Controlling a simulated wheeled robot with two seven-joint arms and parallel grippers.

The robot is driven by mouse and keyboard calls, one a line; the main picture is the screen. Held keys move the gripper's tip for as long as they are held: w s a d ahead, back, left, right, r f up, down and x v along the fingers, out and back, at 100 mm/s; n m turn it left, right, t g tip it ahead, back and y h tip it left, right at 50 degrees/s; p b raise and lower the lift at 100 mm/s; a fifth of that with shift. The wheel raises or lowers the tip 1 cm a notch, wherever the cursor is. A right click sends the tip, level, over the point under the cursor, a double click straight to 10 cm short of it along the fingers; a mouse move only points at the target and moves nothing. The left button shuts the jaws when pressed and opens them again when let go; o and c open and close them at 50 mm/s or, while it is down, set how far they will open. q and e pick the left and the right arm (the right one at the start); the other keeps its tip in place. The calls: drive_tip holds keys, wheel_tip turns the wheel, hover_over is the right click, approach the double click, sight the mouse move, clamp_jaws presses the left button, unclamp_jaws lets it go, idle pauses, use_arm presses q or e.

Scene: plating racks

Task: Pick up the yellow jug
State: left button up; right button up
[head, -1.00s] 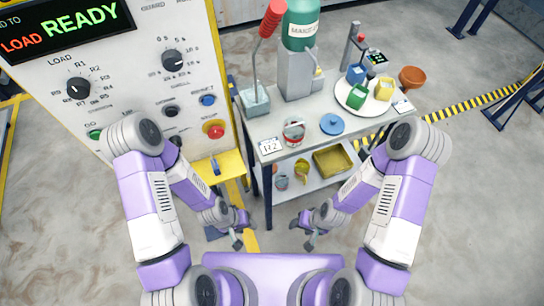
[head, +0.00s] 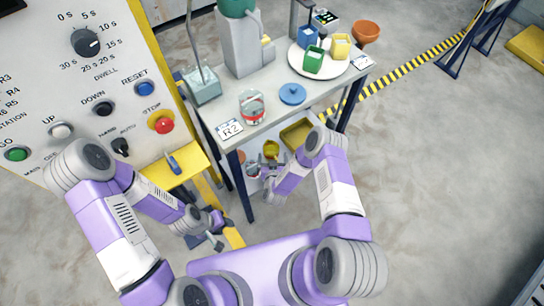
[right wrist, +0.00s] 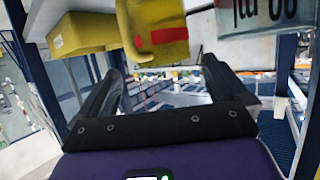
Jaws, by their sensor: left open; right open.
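A yellow jug (head: 271,149) stands on the lower shelf of the grey table, partly hidden behind my right arm. In the right wrist view a yellow vessel with a red mark (right wrist: 160,38), apparently this jug, is just beyond and above the gap between my fingers. My right gripper (right wrist: 160,78) is open and empty, close in front of it with no contact visible. In the head view its fingers are small and hard to make out near the shelf. My left gripper (head: 214,240) is open and empty, low beside the yellow machine ledge.
The table top (head: 272,104) is above the shelf, with a table leg (head: 245,190) at the near left. Open floor lies to the right.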

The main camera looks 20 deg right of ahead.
sight(271, 148)
drive_tip(key=b+x, duration=0.1)
drive_tip(key=x, duration=0.1)
drive_tip(key=b+x, duration=0.1)
drive_tip(key=x, duration=0.1)
drive_tip(key=shift+w+a+f, duration=0.1)
drive_tip(key=shift+w+f, duration=0.15)
drive_tip(key=shift+f, duration=0.25)
drive_tip(key=shift+w+f+b, duration=0.15)
drive_tip(key=shift+w+b, duration=0.3)
drive_tip(key=shift+w, duration=0.1)
drive_tip(key=c, duration=1)
